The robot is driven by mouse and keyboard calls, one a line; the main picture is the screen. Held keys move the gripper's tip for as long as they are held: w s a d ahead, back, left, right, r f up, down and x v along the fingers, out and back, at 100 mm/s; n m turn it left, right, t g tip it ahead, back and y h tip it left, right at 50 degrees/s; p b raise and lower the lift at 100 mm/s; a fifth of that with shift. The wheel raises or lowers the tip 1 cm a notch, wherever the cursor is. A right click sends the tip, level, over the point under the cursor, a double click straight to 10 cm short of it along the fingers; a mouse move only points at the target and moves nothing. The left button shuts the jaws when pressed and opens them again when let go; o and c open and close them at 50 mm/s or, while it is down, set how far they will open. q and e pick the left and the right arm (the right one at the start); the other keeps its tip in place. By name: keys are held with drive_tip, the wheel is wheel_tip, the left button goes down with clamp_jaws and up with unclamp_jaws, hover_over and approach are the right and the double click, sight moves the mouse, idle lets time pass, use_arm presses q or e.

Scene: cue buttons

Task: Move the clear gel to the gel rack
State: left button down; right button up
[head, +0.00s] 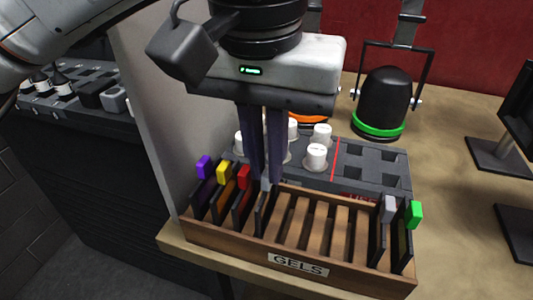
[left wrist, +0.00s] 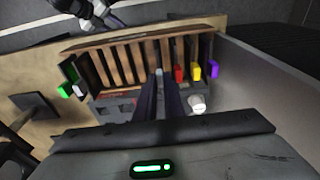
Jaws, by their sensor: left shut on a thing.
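The wooden gel rack (head: 283,262), labelled GELS, stands at the front of the table; it also shows upside down in the left wrist view (left wrist: 128,48). My left gripper (head: 266,181) points down over it with its fingers shut on the pale grey tab of a dark-framed gel (head: 262,214), which I take as the clear gel. This gel stands in a rack slot just right of the red-tabbed gel (head: 241,192). Its tab is mostly hidden between the fingers. A second grey-tabbed gel (head: 389,212) stands near the rack's right end. My right gripper is not in view.
Purple (head: 204,168) and yellow (head: 222,174) tabbed gels fill the rack's left end, a green-tabbed gel (head: 413,217) its right end. Middle slots are empty. Behind stand several white-capped vials (head: 317,155) in a grey holder (head: 395,158) and a black dome (head: 385,98). A wall (head: 160,100) borders the left.

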use_arm(q)
drive_tip(key=shift+f, duration=0.35)
drive_tip(key=c, duration=1.8)
unclamp_jaws()
drive_tip(key=shift+r, duration=0.15)
wheel_tip(320, 180, up, 10)
drive_tip(key=s+p, duration=0.1)
drive_tip(key=shift+s+a, duration=0.15)
drive_tip(key=shift+s, duration=0.1)
